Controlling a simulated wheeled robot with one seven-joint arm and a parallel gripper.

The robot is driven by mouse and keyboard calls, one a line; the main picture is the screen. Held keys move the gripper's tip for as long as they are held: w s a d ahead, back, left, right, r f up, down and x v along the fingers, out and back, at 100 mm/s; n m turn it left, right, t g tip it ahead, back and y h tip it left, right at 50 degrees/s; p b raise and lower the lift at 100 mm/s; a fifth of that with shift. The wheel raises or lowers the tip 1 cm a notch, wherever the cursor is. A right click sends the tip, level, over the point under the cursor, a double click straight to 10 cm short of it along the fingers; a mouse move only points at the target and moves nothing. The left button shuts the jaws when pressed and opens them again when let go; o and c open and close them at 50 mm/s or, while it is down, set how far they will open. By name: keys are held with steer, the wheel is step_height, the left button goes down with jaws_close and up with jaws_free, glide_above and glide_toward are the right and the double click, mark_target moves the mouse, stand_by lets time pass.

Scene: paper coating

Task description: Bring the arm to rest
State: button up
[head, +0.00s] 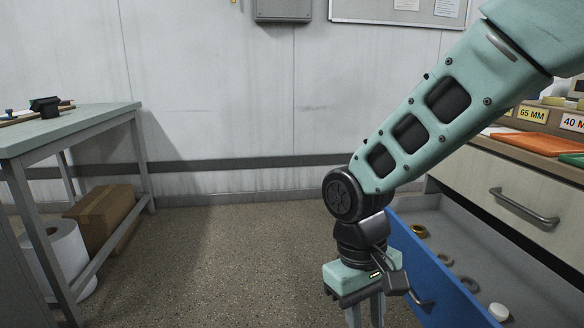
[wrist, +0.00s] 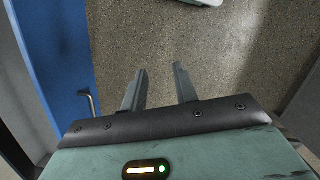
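My gripper (head: 365,312) hangs pointing down at the end of my mint-green arm, in front of the open blue-fronted drawer (head: 430,268). In the wrist view my gripper (wrist: 160,85) shows its two fingers apart with only bare floor between them. It is open and empty. The lower ends of the fingers are cut off at the bottom of the head view.
The open drawer holds several small rings and a white round piece (head: 499,312). A closed drawer with a grey handle (head: 524,207) is above it. A workbench (head: 75,130) stands at left over a cardboard box (head: 100,217) and white roll (head: 62,258). The floor between is clear.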

steer(key=s+d+r+n+t+y, duration=0.1)
steer(key=s+d+r, duration=0.1)
steer(key=s, duration=0.5)
steer(key=s+d+r+n+t+y, duration=0.1)
steer(key=s, duration=0.5)
step_height(320, 180, up, 30)
steer(key=p, duration=2.9)
steer(key=shift+s+f, duration=0.15)
steer(key=shift+f, duration=0.05)
